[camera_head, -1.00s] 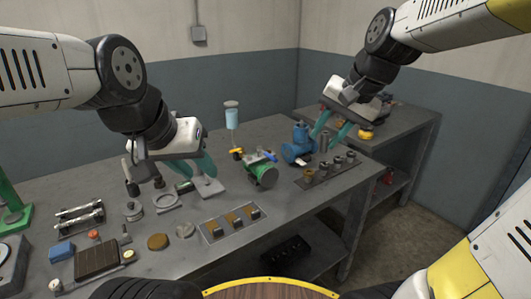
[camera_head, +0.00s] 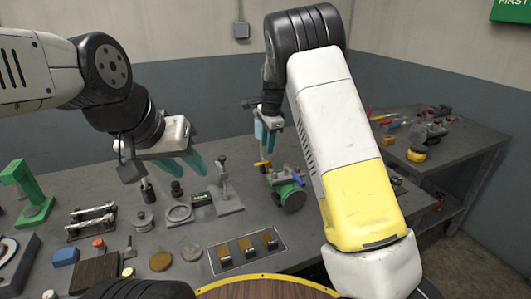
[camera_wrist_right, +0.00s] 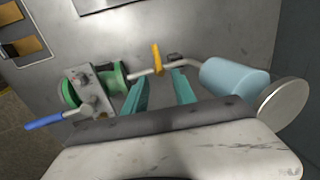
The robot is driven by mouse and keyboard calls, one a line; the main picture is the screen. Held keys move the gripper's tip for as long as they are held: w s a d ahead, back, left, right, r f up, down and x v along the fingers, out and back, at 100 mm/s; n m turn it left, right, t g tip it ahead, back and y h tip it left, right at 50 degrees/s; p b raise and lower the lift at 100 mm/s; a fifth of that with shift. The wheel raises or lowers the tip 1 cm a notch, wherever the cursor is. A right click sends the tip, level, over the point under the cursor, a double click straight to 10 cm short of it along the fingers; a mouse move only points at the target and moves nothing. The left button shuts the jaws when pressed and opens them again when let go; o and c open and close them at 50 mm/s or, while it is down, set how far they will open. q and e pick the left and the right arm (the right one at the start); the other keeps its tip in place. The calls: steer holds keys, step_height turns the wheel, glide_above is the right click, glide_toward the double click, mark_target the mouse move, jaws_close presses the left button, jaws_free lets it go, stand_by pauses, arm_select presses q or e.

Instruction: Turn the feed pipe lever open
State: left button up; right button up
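A yellow lever (camera_wrist_right: 156,58) sits on a thin pipe (camera_wrist_right: 140,75) between a green flanged fitting (camera_wrist_right: 115,78) and a light blue cylinder (camera_wrist_right: 233,78). It also shows in the head view (camera_head: 262,164), on the bench beside the green valve body (camera_head: 291,197). A blue lever (camera_wrist_right: 44,123) is on the valve's other side. My right gripper (camera_wrist_right: 160,78) is open, its teal fingers either side of the yellow lever in the wrist view, with visible gaps; contact is not seen. In the head view my right arm hides part of the assembly. My left gripper (camera_head: 190,172) is open and empty above the bench.
A tray with several yellow-brown blocks (camera_head: 247,249) lies in front of the valve. A grey stand (camera_head: 225,190), ring and round discs are to its left. A second bench (camera_head: 465,150) with parts stands at the right.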

mark_target(266, 162)
steer(key=f, duration=0.4)
steer(key=w+f, duration=0.1)
steer(key=f, duration=0.1)
steer(key=shift+a+f, duration=0.15)
steer(key=shift+a, duration=0.05)
jaws_close()
